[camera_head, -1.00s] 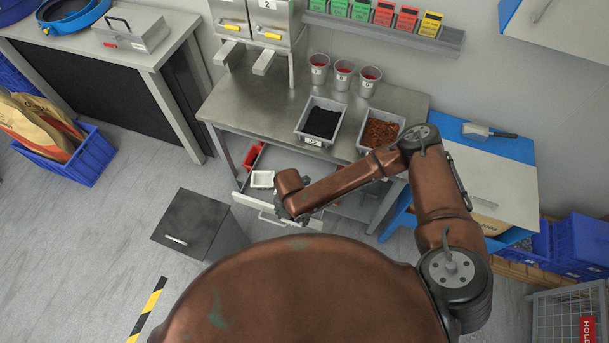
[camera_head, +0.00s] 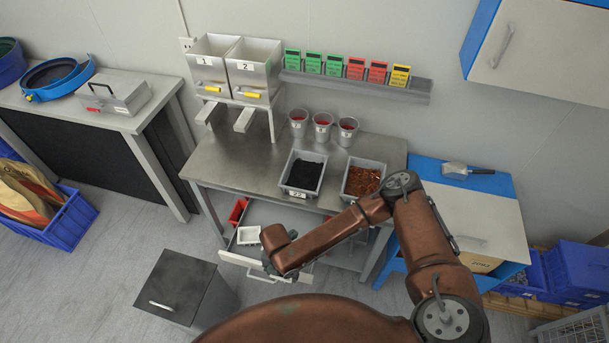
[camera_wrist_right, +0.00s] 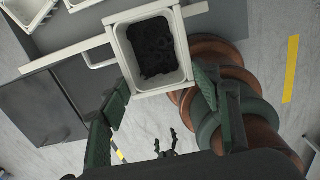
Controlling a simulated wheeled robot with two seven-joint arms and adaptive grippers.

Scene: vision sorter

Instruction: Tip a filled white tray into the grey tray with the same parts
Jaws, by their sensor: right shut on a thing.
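My right gripper (camera_head: 268,264) is at the open drawer (camera_head: 285,214) below the workbench. In the right wrist view its two green-padded fingers (camera_wrist_right: 160,97) stand either side of a white tray (camera_wrist_right: 117,48) filled with black parts, and it is shut on that tray. My wrist hides this tray in the head view. Another small white tray (camera_head: 248,242) is in the drawer, left of the gripper. On the bench stand a grey tray (camera_head: 284,182) of black parts, labelled 22, and a grey tray (camera_head: 365,162) of brown-orange parts. My left gripper is out of view.
Three cups (camera_head: 323,128) stand behind the grey trays. Two numbered metal bins (camera_head: 253,72) are on a stand at the back left. A red container (camera_head: 238,211) is at the drawer's left. A dark cabinet (camera_head: 178,282) stands front left. The bench's left part is clear.

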